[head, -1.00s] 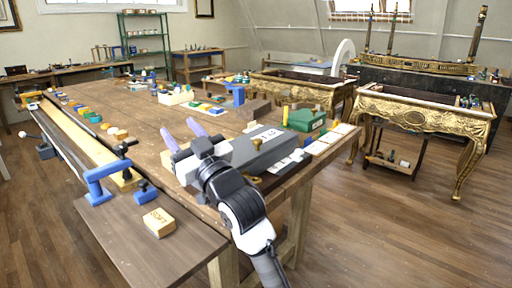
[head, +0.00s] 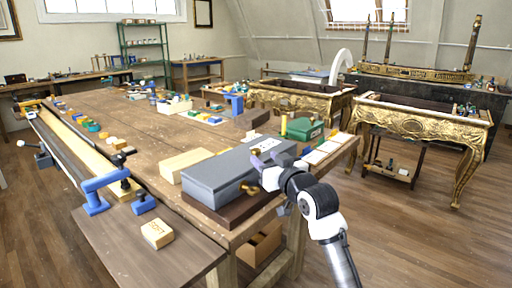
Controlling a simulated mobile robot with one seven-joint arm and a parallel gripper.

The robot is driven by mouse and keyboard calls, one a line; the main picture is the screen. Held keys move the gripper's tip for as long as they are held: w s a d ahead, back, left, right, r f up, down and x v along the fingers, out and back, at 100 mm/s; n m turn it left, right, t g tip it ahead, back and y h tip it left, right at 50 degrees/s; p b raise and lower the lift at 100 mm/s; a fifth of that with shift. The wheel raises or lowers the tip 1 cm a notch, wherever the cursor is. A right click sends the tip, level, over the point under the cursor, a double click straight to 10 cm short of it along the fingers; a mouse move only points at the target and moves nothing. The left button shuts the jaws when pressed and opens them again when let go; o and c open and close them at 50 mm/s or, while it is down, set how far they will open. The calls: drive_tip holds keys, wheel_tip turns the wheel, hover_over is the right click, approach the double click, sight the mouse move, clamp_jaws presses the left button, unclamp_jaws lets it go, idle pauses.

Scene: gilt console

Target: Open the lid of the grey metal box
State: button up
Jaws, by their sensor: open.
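The grey metal box (head: 215,174) lies on a dark wooden base (head: 228,212) at the near right corner of the workbench. Its lid is closed. A brass knob (head: 250,188) sticks out at its near right end. My gripper (head: 262,153) is at the right end of the box, with its lilac fingers apart and nothing visible between them. The fingers overlap the box's right part in the head view, so I cannot tell whether they touch it. My wrist hides part of that end.
A pale wooden block (head: 185,164) stands just left of the box. A green case (head: 304,130) and white cards (head: 326,147) lie behind and right of it. A blue clamp (head: 105,188) is at the bench's left. Floor right of the bench is clear.

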sight(258, 153)
drive_tip(key=p+x, duration=0.1)
drive_tip(key=x, duration=0.5)
drive_tip(key=shift+w+a, duration=0.15)
drive_tip(key=shift+w, duration=0.15)
clamp_jaws()
